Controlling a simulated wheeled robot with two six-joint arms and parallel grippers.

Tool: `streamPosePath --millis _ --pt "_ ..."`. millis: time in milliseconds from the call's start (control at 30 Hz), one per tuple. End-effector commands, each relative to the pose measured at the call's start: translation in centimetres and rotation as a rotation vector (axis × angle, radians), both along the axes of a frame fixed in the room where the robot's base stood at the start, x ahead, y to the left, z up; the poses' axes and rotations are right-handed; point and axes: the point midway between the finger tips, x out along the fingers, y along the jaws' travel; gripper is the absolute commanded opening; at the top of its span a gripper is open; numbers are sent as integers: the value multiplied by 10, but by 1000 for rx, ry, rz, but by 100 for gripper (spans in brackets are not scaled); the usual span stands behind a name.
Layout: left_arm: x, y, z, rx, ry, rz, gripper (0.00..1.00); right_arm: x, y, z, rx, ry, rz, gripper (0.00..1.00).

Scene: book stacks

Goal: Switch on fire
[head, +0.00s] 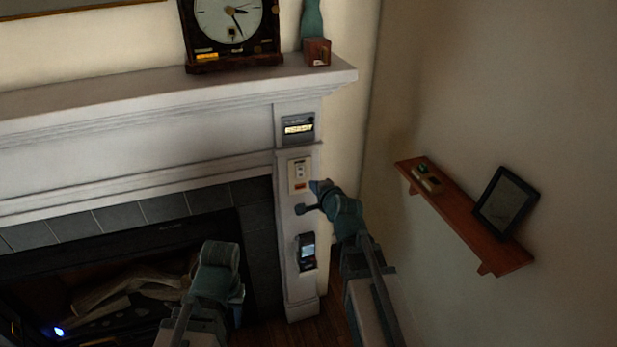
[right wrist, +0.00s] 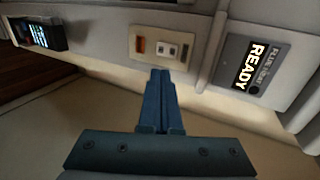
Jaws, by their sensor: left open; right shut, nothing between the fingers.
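The fireplace (head: 110,230) has a dark opening with logs (head: 130,290) in it. No flames show on the visible logs. A light switch plate (head: 299,174) with a small orange mark is on the white right pillar; it also shows in the right wrist view (right wrist: 160,47). My right gripper (head: 314,197) is just to the lower right of the plate. In the right wrist view its blue fingers (right wrist: 160,75) are shut, empty, and point at the plate's lower edge; contact cannot be told. My left gripper (head: 220,258) is open in front of the opening, its fingers mostly hidden.
Above the plate is a flue panel (head: 298,128); its lit display reads READY in the right wrist view (right wrist: 251,66). A device with a lit screen (head: 307,251) is below. A wooden shelf (head: 460,215) with a frame (head: 506,203) is at right. A blue light (head: 59,331) glows lower left.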

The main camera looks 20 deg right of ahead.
Motion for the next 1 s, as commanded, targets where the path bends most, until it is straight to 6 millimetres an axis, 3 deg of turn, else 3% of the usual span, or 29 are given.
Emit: streamPosePath --millis 33,233,667,867,1000 --pt "0 0 6 0 0 0 42 -10 0 6 1 0 0 0" --pt "0 0 11 0 0 0 42 -24 -1 11 0 0 0 0" --pt "0 0 10 0 0 0 42 -26 -1 10 0 0 0 0" --pt "0 0 -6 0 0 0 42 -34 -1 -6 0 2 -1 0" --pt "0 0 -4 0 0 0 42 -34 -1 -4 0 3 -1 0"
